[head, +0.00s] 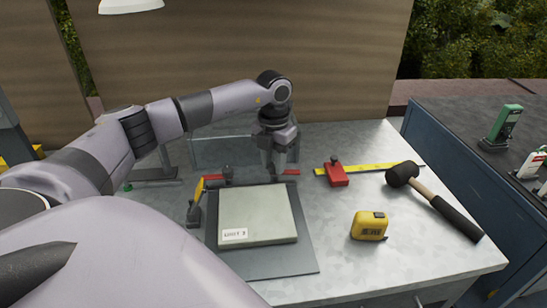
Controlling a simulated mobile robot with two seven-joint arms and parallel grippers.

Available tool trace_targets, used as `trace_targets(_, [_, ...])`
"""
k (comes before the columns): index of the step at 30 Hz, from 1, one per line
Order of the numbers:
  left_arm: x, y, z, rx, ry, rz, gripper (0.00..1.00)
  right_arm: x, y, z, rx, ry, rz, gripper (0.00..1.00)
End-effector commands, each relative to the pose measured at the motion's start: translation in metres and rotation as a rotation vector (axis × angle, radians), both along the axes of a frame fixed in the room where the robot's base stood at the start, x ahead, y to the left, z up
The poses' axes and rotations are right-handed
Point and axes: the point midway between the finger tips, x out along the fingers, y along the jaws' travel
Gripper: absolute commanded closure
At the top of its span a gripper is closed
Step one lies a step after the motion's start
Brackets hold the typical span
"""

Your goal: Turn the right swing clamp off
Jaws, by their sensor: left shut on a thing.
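A grey block with a white label (258,213) lies on a dark base plate (285,262) on the metal table. Behind the block, a red bar of the right swing clamp (291,173) sticks out to the right of my left gripper. My left gripper (274,175) points down at the block's back edge and is shut on this clamp; its fingers hide most of the clamp. Another clamp (213,181) with a red bar and black knob stands at the back left of the block. My right gripper is not in view.
A red slider on a yellow rule (380,168), a black mallet (435,200) and a yellow tape measure (369,226) lie to the right. A clear panel (222,152) stands behind the clamps. A dark cabinet (470,160) stands beyond the table's right edge.

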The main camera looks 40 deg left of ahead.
Motion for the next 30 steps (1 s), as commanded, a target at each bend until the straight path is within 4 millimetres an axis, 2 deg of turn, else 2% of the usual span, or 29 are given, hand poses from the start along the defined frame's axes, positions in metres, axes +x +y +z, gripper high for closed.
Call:
trace_targets(9, [0.0010, 0.0004, 0.0017, 0.001, -0.005, 0.092, 1.00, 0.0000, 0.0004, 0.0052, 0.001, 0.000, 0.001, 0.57])
trace_targets(23, [0.0013, 0.0004, 0.0017, 0.000, -0.006, 0.102, 1.00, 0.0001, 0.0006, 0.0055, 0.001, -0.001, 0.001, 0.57])
trace_targets(24, [0.0013, 0.0004, 0.0017, 0.000, -0.006, 0.102, 0.61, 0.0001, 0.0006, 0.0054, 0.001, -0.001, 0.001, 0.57])
trace_targets(25, [0.0012, 0.0004, 0.0017, 0.000, -0.006, 0.102, 0.51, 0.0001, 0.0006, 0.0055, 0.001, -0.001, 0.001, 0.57])
trace_targets(26, [0.0011, 0.0004, 0.0016, 0.000, -0.005, 0.102, 0.45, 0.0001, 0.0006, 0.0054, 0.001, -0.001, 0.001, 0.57])
trace_targets(30, [0.0008, 0.0002, 0.0010, 0.001, -0.003, 0.101, 0.45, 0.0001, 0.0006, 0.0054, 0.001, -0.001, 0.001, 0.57])
